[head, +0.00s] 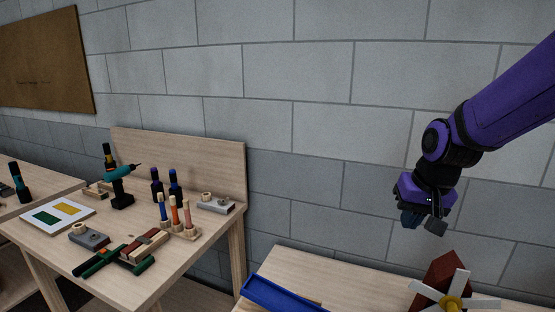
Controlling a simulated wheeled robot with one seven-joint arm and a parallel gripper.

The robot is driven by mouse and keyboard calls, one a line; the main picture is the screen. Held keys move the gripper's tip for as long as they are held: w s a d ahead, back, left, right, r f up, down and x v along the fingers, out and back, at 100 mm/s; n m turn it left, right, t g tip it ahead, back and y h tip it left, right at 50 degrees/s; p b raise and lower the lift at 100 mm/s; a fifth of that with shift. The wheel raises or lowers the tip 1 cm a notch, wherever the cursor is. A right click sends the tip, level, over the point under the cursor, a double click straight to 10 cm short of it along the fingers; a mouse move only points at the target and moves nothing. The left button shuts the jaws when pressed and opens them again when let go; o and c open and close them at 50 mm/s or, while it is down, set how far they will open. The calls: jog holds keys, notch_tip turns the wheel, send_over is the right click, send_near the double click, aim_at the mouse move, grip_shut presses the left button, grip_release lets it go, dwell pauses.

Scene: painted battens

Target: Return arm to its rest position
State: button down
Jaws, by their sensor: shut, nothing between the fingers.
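My arm is purple and comes in from the upper right in the head view. My gripper (424,221) hangs from its end, pointing down in front of the grey block wall. It is shut and empty, above the right-hand wooden table (330,274) and clear of the things on it.
A red block with a white-bladed, yellow-hubbed piece (451,302) stands below my gripper. A blue tray (280,295) lies left of it. The left workbench (185,262) holds a teal drill (122,184), bottles, a green clamp (113,262) and upright coloured sticks (174,214).

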jog(key=s+d+r+t, duration=0.1)
jog(key=s+r, duration=0.4)
jog(key=s, duration=0.4)
jog(key=s+d+r+n+t+h, duration=0.1)
jog(key=s+d+r, duration=0.1)
jog(key=s+r, duration=0.4)
jog(key=s, duration=0.3)
jog(key=shift+s+d+n, duration=0.25)
jog(key=shift+s+n, duration=0.05)
jog(key=shift+s, duration=0.05)
dwell(4.9)
